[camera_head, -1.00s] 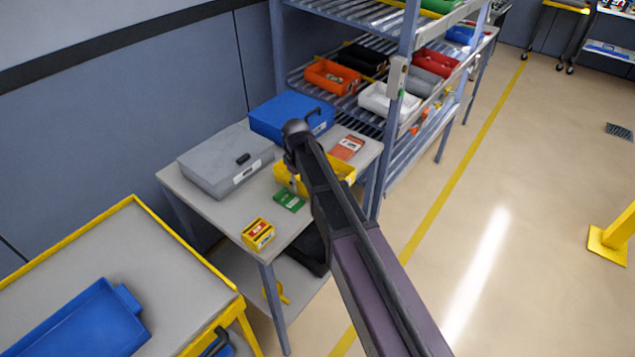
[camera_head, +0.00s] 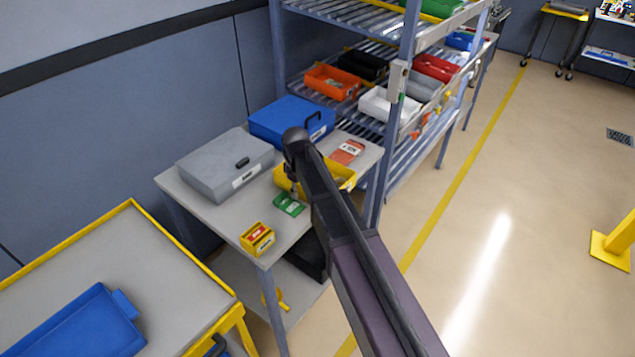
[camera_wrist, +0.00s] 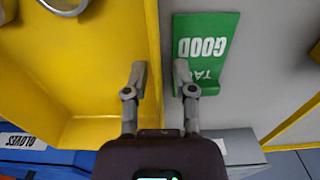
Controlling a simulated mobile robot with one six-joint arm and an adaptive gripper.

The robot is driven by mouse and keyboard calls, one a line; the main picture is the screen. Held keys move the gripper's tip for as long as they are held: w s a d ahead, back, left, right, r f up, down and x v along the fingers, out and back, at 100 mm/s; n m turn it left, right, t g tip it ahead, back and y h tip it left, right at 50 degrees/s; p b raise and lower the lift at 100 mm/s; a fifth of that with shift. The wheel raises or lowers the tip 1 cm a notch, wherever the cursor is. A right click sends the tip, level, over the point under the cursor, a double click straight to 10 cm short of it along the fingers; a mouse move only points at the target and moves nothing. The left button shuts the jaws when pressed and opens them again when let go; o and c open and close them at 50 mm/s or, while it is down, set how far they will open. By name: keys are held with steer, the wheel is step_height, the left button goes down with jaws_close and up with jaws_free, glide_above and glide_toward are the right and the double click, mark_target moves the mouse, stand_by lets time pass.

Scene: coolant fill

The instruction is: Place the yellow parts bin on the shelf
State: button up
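The yellow parts bin (camera_head: 343,175) sits on the grey workbench (camera_head: 228,220), partly hidden behind my arm in the head view. In the wrist view the bin (camera_wrist: 80,85) fills the left side, with a round metallic item at its top. My gripper (camera_wrist: 160,78) is open, one finger over the inside of the bin and the other outside its wall, with gaps beside the wall. My gripper is mostly hidden in the head view. The shelf (camera_head: 410,60) stands behind the bench, with slatted levels holding several bins.
A green tag (camera_wrist: 205,50) lies beside the bin wall. A blue case (camera_head: 290,120), a grey case (camera_head: 222,165), an orange-red card (camera_head: 347,151) and a small yellow box (camera_head: 257,238) crowd the bench. Orange (camera_head: 332,82) and white (camera_head: 385,105) bins occupy the shelf's near middle level.

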jaws_close()
steer(key=shift+r, duration=0.15)
steer(key=shift+r+p, duration=1.75)
steer(key=shift+p, duration=0.15)
steer(key=s+d, duration=0.2)
steer(key=s, duration=0.5)
steer(key=s+d+r+p, duration=0.1)
steer(key=s+d, duration=0.1)
steer(key=s, duration=0.6)
steer(key=shift+s+d, duration=0.2)
steer(key=shift+d, duration=0.15)
steer(key=shift+r, duration=0.1)
